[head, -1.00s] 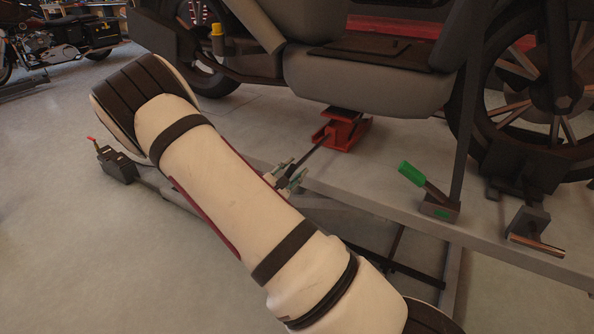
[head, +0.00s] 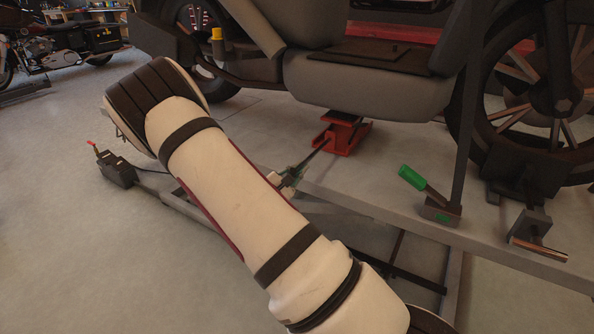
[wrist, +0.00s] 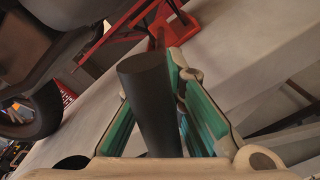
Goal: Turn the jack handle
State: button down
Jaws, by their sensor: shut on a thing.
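The red jack (head: 346,134) stands on the grey lift platform under the motorcycle. Its thin dark handle (head: 321,150) runs from the jack down to the left, to my gripper (head: 290,178). My arm hides part of the gripper in the head view. In the wrist view the handle's thick dark end (wrist: 147,100) lies between the green-padded fingers of my gripper (wrist: 160,110), and the red jack frame (wrist: 140,20) shows beyond it. The gripper is shut on the handle.
The motorcycle (head: 360,80) stands over the jack. A green-handled lever (head: 412,178) and a metal bar (head: 538,250) are at the platform's near edge, to the right. A black foot pedal unit (head: 115,168) is on the floor at left.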

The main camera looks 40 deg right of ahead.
jog(key=shift+p, duration=0.3)
jog(key=n+p, duration=0.5)
jog(key=n, duration=0.1)
jog(key=shift+s+r+p, duration=0.1)
jog(key=shift+p, duration=0.3)
jog(key=n+p, duration=0.4)
jog(key=n, duration=0.1)
jog(key=n+p, duration=0.2)
jog(key=n, duration=0.4)
jog(key=shift+n+p, duration=0.3)
jog(key=shift+p, duration=0.1)
jog(key=n+p, duration=0.1)
jog(key=n, duration=0.5)
jog(key=c, duration=1.7)
grip_release()
jog(key=shift+o, duration=0.2)
